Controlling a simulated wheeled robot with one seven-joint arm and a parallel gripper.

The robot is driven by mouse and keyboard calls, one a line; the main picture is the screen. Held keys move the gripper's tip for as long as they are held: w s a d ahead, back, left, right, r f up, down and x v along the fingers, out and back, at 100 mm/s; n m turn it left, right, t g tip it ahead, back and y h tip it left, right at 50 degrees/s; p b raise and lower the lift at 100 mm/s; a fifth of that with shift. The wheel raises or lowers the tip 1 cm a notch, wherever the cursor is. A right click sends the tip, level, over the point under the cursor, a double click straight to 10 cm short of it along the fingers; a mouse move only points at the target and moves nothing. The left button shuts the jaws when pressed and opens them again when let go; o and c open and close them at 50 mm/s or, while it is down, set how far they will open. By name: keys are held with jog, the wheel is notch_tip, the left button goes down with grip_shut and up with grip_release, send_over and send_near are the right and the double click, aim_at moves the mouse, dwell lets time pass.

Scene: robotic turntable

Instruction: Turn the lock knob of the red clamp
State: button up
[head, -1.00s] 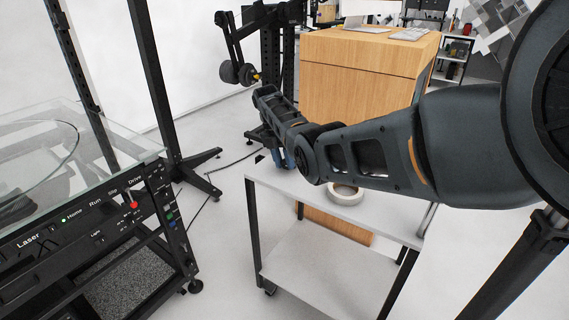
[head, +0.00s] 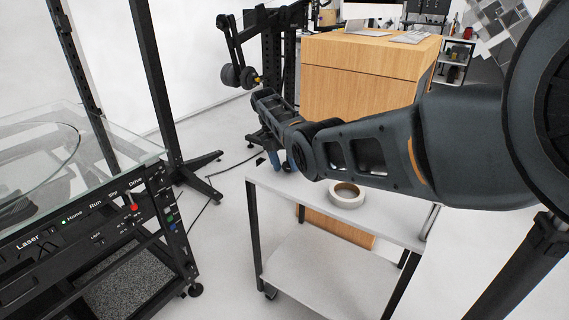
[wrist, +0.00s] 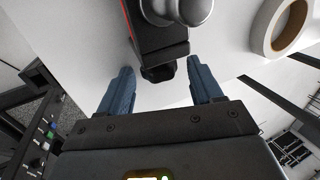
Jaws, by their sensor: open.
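The clamp (wrist: 160,42) shows at the top of the wrist view as a dark body with a thin red edge on its left, lying over the white cart top. A grey rounded knob (wrist: 182,12) sits on it, cut by the frame's top edge. A small black end piece (wrist: 158,74) points toward my gripper. My gripper (wrist: 159,80) is open, with one blue finger to each side of this end piece and visible gaps between. In the head view my gripper (head: 281,161) is low at the cart's far left corner; my arm hides most of the clamp.
A roll of tape (head: 347,196) lies on the white cart (head: 385,221), right of my gripper; it also shows in the wrist view (wrist: 264,40). The black laser turntable frame (head: 95,215) with glass top stands left. A wooden desk (head: 360,65) stands behind the cart.

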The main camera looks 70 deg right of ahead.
jog(key=v, duration=0.7)
jog(key=shift+r, duration=0.35)
jog(key=shift+w, duration=0.1)
jog(key=shift+t+h, duration=0.6)
jog(key=shift+t, duration=0.3)
jog(key=s+d+p, duration=0.1)
jog(key=s+d+r+p, duration=0.1)
jog(key=s+d+p, duration=0.1)
jog(key=p, duration=0.1)
jog(key=shift+s+d+r, duration=0.1)
jog(key=shift+s+r, duration=0.2)
jog(key=shift+r, duration=0.05)
jog(key=shift+s+t+p, duration=0.3)
jog(key=shift+t+p, duration=0.1)
jog(key=shift+p, duration=0.3)
jog(key=a+p, duration=0.1)
jog(key=a+t+p, duration=0.1)
jog(key=a, duration=0.1)
jog(key=shift+w+f+t, duration=0.1)
jog(key=shift+f+t, duration=0.2)
jog(key=shift+f, duration=0.1)
jog(key=shift+a+f, duration=0.2)
jog(key=shift+a, duration=0.05)
jog(key=f, duration=0.7)
jog(key=shift+w+d+f, duration=0.1)
jog(key=shift+w+f, duration=0.15)
jog(key=shift+f, duration=0.15)
